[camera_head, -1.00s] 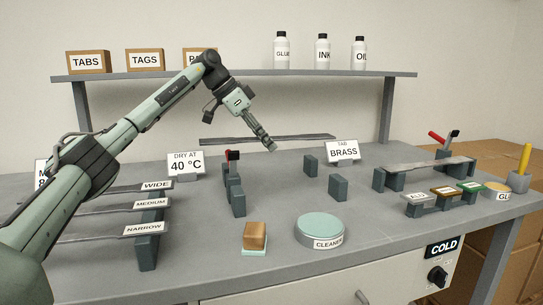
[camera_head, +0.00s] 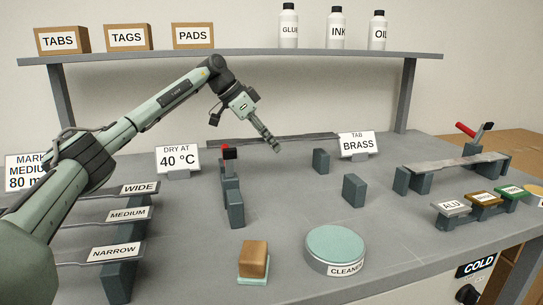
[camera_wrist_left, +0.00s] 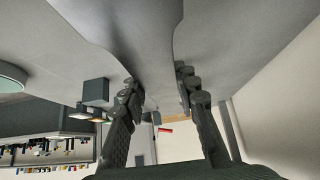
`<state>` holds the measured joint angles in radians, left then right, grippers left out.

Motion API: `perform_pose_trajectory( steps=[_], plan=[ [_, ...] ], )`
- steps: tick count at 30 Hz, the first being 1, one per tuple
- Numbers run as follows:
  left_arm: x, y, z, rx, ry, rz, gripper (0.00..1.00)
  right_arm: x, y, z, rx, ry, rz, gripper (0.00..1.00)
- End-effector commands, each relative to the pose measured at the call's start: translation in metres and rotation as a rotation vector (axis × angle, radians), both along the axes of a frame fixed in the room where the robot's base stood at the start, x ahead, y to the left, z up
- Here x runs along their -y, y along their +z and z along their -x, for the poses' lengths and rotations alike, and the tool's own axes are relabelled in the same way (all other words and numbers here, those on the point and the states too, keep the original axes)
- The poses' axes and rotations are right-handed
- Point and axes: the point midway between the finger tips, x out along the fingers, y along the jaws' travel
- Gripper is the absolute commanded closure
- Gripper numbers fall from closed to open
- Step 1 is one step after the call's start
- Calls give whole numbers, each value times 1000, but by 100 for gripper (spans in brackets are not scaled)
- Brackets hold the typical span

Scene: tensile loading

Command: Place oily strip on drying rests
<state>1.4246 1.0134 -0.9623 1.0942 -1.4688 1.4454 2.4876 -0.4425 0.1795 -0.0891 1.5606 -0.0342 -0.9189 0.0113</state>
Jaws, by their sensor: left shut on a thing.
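My left gripper (camera_head: 276,148) is shut on a long grey metal strip (camera_head: 235,143), held level above the back of the bench. In the left wrist view, the strip (camera_wrist_left: 150,45) runs between the two fingers (camera_wrist_left: 158,92). Whether it is oily cannot be told. A DRY AT 40 °C sign (camera_head: 178,158) stands to the left of the strip. Dark upright posts stand below and in front of it: a left set with a red-tipped lever (camera_head: 234,205), and two on the right, a rear post (camera_head: 321,161) and a front post (camera_head: 354,190). My right gripper is not in view.
A rack (camera_head: 118,282) of WIDE, MEDIUM and NARROW strips is at left. A sponge block (camera_head: 253,257) and round cleaner tin (camera_head: 335,246) stand in front. Another strip (camera_head: 455,165) lies on supports at right. The TAB BRASS sign (camera_head: 358,144) and a shelf (camera_head: 230,56) are behind.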

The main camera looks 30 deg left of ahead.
Motion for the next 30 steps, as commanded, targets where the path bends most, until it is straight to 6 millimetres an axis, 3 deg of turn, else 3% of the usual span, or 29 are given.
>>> perform_pose_trajectory(
  steps=[5, 12, 19, 20, 21, 25, 30],
  plan=[
    [1, -9, -1, 7, -1, 3, 100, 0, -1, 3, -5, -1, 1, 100],
    [0, -38, 0, 5, 0, 2, 100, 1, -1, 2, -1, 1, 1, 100],
    [0, -41, -1, 8, 0, 3, 100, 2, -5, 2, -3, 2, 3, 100],
    [0, -44, 0, 2, 0, 0, 69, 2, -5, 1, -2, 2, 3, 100],
    [0, -44, 0, 1, -1, 0, 64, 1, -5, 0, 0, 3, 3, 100],
    [0, -44, 0, 2, -1, 1, 50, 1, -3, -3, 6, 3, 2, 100],
    [0, -44, 0, 2, -1, 1, 50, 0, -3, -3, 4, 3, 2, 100]
  ],
)
